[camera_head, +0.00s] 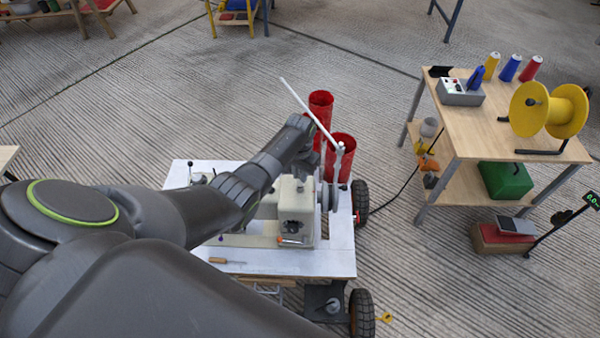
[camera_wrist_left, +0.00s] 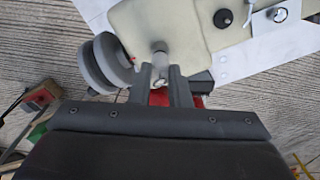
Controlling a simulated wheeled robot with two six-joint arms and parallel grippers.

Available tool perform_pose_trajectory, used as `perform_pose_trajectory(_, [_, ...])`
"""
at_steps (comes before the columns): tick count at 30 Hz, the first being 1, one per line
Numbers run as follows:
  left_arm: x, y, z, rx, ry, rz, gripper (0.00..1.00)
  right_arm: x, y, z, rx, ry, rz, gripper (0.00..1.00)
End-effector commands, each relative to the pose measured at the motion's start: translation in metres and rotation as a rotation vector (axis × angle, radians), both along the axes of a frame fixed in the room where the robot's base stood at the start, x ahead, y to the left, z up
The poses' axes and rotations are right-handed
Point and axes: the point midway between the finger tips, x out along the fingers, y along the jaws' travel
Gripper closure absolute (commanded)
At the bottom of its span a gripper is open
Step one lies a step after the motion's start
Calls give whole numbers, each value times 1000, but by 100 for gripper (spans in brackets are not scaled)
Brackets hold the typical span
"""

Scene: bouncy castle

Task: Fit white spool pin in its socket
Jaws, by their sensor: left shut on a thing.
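My left gripper (camera_head: 308,150) is over the right end of the cream sewing machine (camera_head: 297,198), its fingers partly hidden by the wrist in the head view. In the left wrist view, the left gripper (camera_wrist_left: 160,88) is shut on a small pale pin-like piece, the white spool pin (camera_wrist_left: 160,72). The pin lies between the fingertips, close to the machine's cream body (camera_wrist_left: 165,22). I cannot tell whether it touches the body, and the socket cannot be made out. My right gripper is not in view.
A thin white rod (camera_head: 308,109) slants up beside the gripper from a post. Grey wheels (camera_head: 332,196) sit on the machine's right end. Red cylinders (camera_head: 342,158) stand behind. A wooden table (camera_head: 520,133) with a yellow reel (camera_head: 550,108) stands right.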

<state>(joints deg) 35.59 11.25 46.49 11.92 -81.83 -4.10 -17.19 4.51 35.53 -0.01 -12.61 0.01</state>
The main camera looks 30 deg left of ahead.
Motion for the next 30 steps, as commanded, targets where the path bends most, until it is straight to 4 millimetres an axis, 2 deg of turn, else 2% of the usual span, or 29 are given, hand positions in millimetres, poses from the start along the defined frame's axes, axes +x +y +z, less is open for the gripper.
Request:
perform_pose_trajectory(21, [0,0,-8,0,1,0,100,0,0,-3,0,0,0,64])
perform_pose_trajectory(22, [0,0,-7,0,0,0,81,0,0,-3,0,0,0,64])
perform_pose_trajectory(27, [0,0,-7,0,0,0,59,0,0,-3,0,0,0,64])
perform_pose_trajectory(30, [0,0,-7,0,0,0,58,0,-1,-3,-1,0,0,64])
